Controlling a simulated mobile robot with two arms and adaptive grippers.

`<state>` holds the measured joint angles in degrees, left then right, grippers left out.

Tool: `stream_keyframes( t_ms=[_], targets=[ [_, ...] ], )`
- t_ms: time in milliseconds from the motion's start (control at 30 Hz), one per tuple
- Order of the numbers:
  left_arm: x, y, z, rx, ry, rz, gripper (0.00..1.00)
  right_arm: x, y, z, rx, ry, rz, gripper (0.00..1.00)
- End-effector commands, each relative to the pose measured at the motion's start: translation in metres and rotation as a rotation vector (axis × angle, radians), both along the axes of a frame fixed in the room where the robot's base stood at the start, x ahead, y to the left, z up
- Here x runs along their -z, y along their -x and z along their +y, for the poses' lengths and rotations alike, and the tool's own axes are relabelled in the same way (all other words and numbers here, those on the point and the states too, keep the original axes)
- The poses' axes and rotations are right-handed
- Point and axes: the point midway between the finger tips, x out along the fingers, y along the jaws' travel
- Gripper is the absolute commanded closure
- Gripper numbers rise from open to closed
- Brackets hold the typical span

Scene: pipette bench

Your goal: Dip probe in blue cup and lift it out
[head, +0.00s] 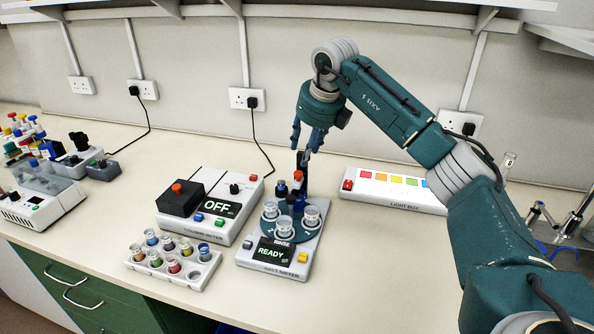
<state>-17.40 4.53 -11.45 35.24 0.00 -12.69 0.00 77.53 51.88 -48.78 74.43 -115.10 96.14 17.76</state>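The salt meter (256,262) stands mid-bench, its screen reading READY. Its round teal platform carries several clear cups (285,224). A dark upright part (301,165), perhaps the probe or its holder, rises at the meter's back. My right gripper (307,146) points down just above it; its small fingers overlap that part, so I cannot tell whether they are open or hold anything. A white rack (143,270) at front left holds several small cups of coloured liquid. A blue cup (204,250) sits at its right end. My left gripper is out of view.
The colorimeter (222,230), its screen reading OFF, stands left of the salt meter. The light box (398,193) with coloured squares lies at the right, behind my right arm. More instruments (45,196) crowd the far left. The bench between them and the rack is clear.

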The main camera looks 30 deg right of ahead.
Motion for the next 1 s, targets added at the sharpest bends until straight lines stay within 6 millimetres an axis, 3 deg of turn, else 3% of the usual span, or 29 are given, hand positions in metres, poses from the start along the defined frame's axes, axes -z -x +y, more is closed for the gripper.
stream_keyframes(
  t_ms=[433, 600, 867, 900, 1000],
  targets=[
    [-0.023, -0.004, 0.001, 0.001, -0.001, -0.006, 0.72, 0.072, -0.029, -0.002, -0.001, -0.002, 0.004, 0.61],
    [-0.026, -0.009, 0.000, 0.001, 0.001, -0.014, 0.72, 0.083, -0.034, -0.002, 0.000, -0.001, 0.001, 0.61],
    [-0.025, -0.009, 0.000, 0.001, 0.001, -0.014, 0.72, 0.085, -0.034, -0.002, -0.001, -0.001, 0.000, 0.61],
    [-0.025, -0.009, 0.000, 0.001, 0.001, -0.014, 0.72, 0.085, -0.034, -0.002, 0.000, -0.001, 0.000, 0.63],
    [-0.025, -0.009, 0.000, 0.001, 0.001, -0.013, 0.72, 0.085, -0.034, -0.002, 0.000, -0.001, 0.000, 0.82]
  ],
)
